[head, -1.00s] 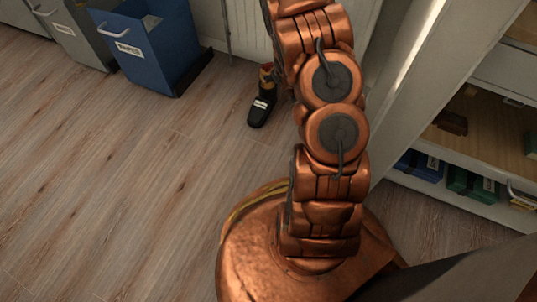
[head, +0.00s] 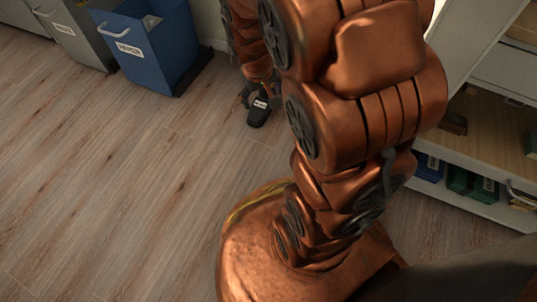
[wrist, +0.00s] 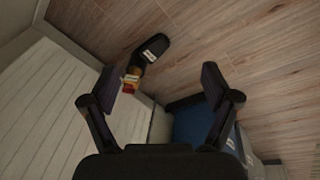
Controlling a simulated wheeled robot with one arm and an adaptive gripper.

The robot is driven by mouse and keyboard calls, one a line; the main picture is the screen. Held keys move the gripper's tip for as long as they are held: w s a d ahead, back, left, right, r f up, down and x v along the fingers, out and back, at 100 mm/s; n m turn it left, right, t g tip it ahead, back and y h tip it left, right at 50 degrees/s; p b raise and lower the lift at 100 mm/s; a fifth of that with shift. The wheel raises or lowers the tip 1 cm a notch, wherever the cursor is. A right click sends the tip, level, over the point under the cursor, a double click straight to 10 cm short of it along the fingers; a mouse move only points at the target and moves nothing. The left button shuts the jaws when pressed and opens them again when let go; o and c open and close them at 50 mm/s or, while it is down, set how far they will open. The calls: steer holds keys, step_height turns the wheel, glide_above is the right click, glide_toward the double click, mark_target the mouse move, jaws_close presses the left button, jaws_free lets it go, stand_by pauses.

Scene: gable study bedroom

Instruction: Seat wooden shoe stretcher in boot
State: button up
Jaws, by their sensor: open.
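The black boot (head: 258,114), with a white label, stands on the wooden floor by the pale wall in the head view. It also shows in the wrist view (wrist: 152,52), toe toward the top right. A small brown piece with red and yellow parts (wrist: 131,79) is at the boot's opening; it looks like the wooden shoe stretcher, but I cannot tell how deep it sits. My gripper (wrist: 158,80) is open, its fingers spread wide with nothing between the tips. In the head view my arm partly hides the boot's upper end.
A blue bin (head: 150,45) and a grey bin (head: 75,35) stand left of the boot. A shelf unit (head: 480,75) with small boxes is at the right. The pale panelled wall (wrist: 50,110) is close beside the boot. The floor at left is clear.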

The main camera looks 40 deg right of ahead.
steer(key=s+a+r+g, duration=0.1)
steer(key=s+a+r, duration=0.1)
steer(key=s+a, duration=0.2)
steer(key=s+a+r+n+g+y, duration=0.1)
steer(key=s+a+r, duration=0.2)
steer(key=s, duration=0.6)
steer(key=s+a+r+g+y, duration=0.1)
steer(key=s+a+r+g, duration=0.1)
steer(key=s+a, duration=0.3)
steer(key=shift+s+r+n, duration=0.3)
steer(key=shift+s, duration=0.75)
steer(key=shift+r, duration=0.1)
